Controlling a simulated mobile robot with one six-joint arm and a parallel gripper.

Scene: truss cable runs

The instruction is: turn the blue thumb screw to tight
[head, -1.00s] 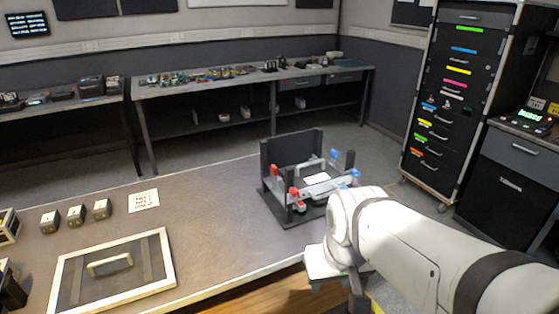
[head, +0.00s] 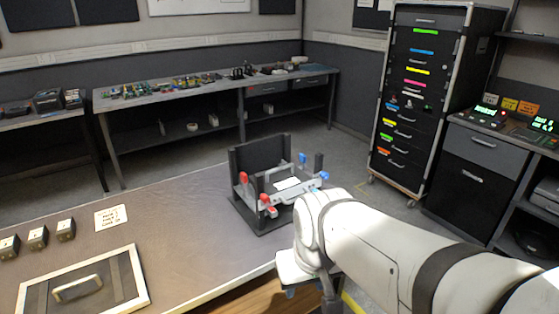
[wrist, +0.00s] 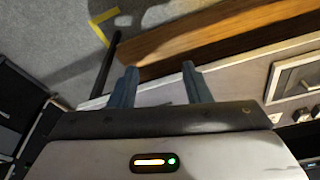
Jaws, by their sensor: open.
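Blue knobs show on the dark fixture (head: 262,221) at the far right corner of the bench in the head view. One blue knob (head: 302,158) is on its far side, and another blue knob (head: 324,175) is at its right end. I cannot tell which is the thumb screw or how tight it is. My gripper shows in the wrist view (wrist: 159,82) with two blue-grey fingers apart and nothing between them. In the head view my arm's end is just right of and nearer than the fixture, by the bench edge. The fingertips are unclear there.
Red knobs (head: 243,177) sit on the fixture's left side. A framed panel with a handle (head: 84,285), several small blocks (head: 38,236) and a note card (head: 111,217) lie on the bench (head: 190,240). A tall drawer cabinet (head: 420,100) stands behind right.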

